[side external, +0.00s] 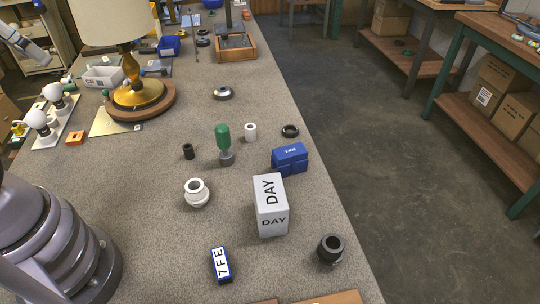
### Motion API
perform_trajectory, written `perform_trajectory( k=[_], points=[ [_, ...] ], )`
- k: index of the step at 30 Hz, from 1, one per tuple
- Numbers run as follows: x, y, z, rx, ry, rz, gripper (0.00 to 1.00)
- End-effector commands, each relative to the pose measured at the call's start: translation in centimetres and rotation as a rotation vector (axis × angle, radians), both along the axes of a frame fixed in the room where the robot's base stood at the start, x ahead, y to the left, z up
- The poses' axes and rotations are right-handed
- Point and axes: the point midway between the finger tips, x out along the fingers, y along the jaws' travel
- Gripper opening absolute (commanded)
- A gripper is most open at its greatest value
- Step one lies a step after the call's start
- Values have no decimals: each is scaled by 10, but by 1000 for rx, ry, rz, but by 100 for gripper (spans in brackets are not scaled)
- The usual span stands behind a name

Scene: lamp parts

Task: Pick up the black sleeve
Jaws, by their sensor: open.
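The black sleeve (188,151) is a small, plain black tube standing upright on the grey worktop, left of a green-topped part (223,140). Its open top shows and nothing touches it. My gripper (42,56) shows small at the upper left edge, open and empty. It is far to the left of the sleeve and well apart from it. Its finger detail is hard to make out.
Near the sleeve stand a white sleeve (250,131), a white socket (196,193) and a black ring (290,131). A grey DAY box (271,207), a blue box (290,159) and a black socket (331,248) stand rightward. A lamp (137,92) stands behind.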

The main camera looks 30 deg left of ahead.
Motion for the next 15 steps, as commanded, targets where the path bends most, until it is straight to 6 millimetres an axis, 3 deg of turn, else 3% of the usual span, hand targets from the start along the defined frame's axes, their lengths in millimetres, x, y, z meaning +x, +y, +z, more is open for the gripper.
perform_trajectory(
  k=[5,11,15],
  points=[
    [7,-13,-31,-153,228,73,57],
    [24,-40,-73,-526,579,250,57],
    [47,-51,-93,-833,749,411,57]
  ],
)
